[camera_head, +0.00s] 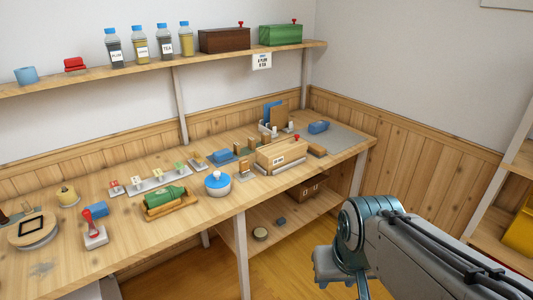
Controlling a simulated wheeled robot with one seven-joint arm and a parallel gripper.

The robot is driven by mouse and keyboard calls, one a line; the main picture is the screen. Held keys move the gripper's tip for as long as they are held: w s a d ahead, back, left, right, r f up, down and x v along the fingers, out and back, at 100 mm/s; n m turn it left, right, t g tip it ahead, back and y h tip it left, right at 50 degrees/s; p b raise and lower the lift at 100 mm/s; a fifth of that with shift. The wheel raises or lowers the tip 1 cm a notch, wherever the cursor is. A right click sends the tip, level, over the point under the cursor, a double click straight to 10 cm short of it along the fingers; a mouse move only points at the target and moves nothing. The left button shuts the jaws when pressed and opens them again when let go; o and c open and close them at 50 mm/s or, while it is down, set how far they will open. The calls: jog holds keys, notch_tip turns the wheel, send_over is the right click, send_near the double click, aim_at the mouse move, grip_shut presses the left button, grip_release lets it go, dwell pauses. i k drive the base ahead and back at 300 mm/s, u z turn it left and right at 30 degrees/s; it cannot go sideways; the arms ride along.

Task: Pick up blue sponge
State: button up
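I cannot tell for sure which blue thing is the sponge. A blue block (99,209) lies at the left on the workbench, behind the red-handled stamp. A rounded blue piece (318,127) lies on the grey mat at the bench's far right. A small dull blue block (281,221) sits on the lower shelf. My gripper (341,281) is at the bottom, right of centre, in front of and apart from the bench. It is partly cut off by the frame edge, and its fingers do not show clearly.
The bench (215,212) holds a green bottle (165,196) on a wooden tray, a blue-lidded white pot (217,183) and a wooden box (282,154). Jars (165,42) stand on the wall shelf. A rack (515,190) stands at right. Floor between is clear.

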aim_at(221, 155)
jog(key=z, duration=0.7)
jog(key=i, duration=1.7)
jog(key=u, duration=1.45)
jog(key=i, duration=0.85)
jog(key=u, duration=0.75)
